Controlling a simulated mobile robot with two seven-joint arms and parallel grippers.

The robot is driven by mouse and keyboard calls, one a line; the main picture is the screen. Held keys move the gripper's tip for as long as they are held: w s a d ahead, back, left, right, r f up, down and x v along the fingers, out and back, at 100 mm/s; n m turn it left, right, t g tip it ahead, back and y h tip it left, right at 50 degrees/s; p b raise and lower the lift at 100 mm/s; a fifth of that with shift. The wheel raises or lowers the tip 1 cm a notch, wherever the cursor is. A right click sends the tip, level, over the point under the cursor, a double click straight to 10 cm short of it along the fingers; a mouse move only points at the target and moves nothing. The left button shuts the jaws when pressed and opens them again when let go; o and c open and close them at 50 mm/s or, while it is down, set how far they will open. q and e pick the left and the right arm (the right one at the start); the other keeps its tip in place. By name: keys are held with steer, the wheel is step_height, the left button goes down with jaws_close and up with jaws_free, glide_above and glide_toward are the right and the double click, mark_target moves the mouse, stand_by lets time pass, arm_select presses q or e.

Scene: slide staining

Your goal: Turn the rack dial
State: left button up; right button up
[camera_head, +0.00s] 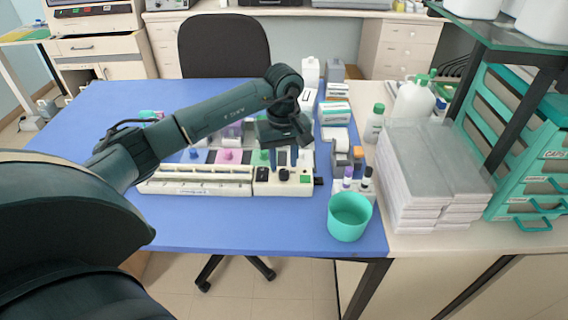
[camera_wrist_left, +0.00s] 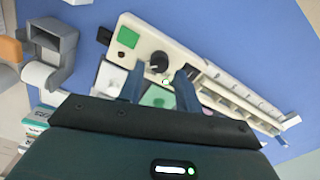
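The rack (camera_head: 195,187) is a long cream unit with a slotted left part and a control panel at its right end. Its black round dial (camera_head: 284,174) sits between a black patch and a green square on the panel. The dial (camera_wrist_left: 159,60) also shows in the left wrist view, just beyond and between the fingertips. My left gripper (camera_head: 282,158) points down over the panel. It is open, with a gap between its two fingers (camera_wrist_left: 161,75), and nothing is seen held. Contact with the dial cannot be told. My right gripper is not in view.
Staining dishes with pink and green lids (camera_head: 228,156) stand behind the rack. A teal cup (camera_head: 349,217), dark-capped vials (camera_head: 366,180) and a grey dispenser (camera_wrist_left: 48,50) stand to the right. Stacked white boxes (camera_head: 412,207) lie farther right. The blue table (camera_head: 240,228) is clear in front.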

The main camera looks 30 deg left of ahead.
mark_target(284, 174)
arm_select(q)
step_height(284, 174, down, 2)
steer(key=shift+f, duration=0.45)
steer(key=c, duration=0.7)
